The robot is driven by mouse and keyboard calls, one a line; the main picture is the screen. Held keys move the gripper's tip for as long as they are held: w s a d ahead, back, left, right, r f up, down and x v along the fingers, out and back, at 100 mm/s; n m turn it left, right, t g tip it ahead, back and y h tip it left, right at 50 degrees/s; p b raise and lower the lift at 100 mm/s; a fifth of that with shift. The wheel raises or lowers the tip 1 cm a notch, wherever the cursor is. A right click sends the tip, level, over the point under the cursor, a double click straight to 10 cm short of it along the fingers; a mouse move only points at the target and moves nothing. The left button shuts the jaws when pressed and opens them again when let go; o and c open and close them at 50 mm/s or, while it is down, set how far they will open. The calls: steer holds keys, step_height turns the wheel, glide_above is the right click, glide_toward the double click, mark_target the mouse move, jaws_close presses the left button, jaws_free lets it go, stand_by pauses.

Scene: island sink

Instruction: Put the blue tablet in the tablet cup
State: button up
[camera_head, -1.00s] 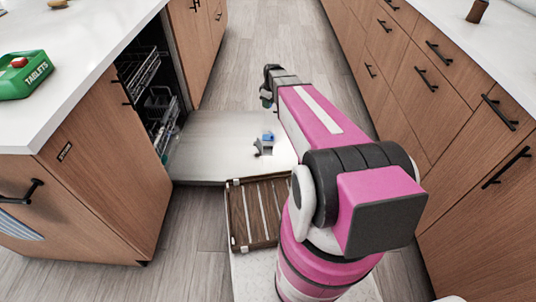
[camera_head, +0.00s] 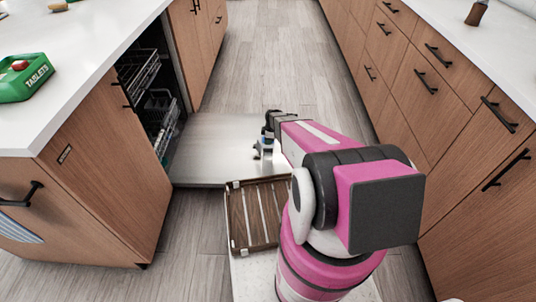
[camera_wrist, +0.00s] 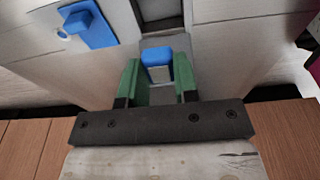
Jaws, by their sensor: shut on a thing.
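My gripper (camera_wrist: 157,62) has its two green fingers shut on a blue tablet (camera_wrist: 158,68) with a pale lower part. In the head view my gripper (camera_head: 268,134) points down, low over the open dishwasher door (camera_head: 208,150). A small fitting (camera_head: 263,152) in blue and grey, which looks like the tablet cup, is on the door just below the fingers. In the wrist view a blue lid-like part (camera_wrist: 92,24) on a pale plate is at the upper left. I cannot tell whether the tablet is over or inside the cup's recess.
A green tablets box (camera_head: 25,78) stands on the left white counter. The dishwasher rack (camera_head: 158,112) is inside the opening at left. A slatted wooden tray (camera_head: 255,215) is in front of the door. Drawer fronts (camera_head: 425,100) line the right; the floor beyond is clear.

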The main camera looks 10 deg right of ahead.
glide_toward(267, 155)
steer(key=f, duration=0.2)
steer(key=a+f, duration=0.1)
steer(key=f, duration=0.2)
steer(key=shift+f, duration=0.1)
steer(key=shift+f, duration=0.55)
steer(key=o, duration=0.6)
step_height(267, 155, up, 13)
steer(key=d, duration=0.2)
steer(key=s+r+m, duration=0.5)
steer(key=s+r, duration=0.2)
steer(key=r, duration=0.2)
steer(key=s+a+r+m+h, duration=0.1)
steer(key=s+r+m, duration=0.4)
steer(key=s+r, duration=0.3)
steer(key=s+a+r+m, duration=0.1)
steer(key=s+r+m, duration=0.4)
steer(key=s+r, duration=0.3)
step_height(267, 155, up, 4)
steer(key=shift+s+f+m+h, duration=0.1)
steer(key=shift+f+m+h, duration=0.1)
steer(key=shift+m+h, duration=0.15)
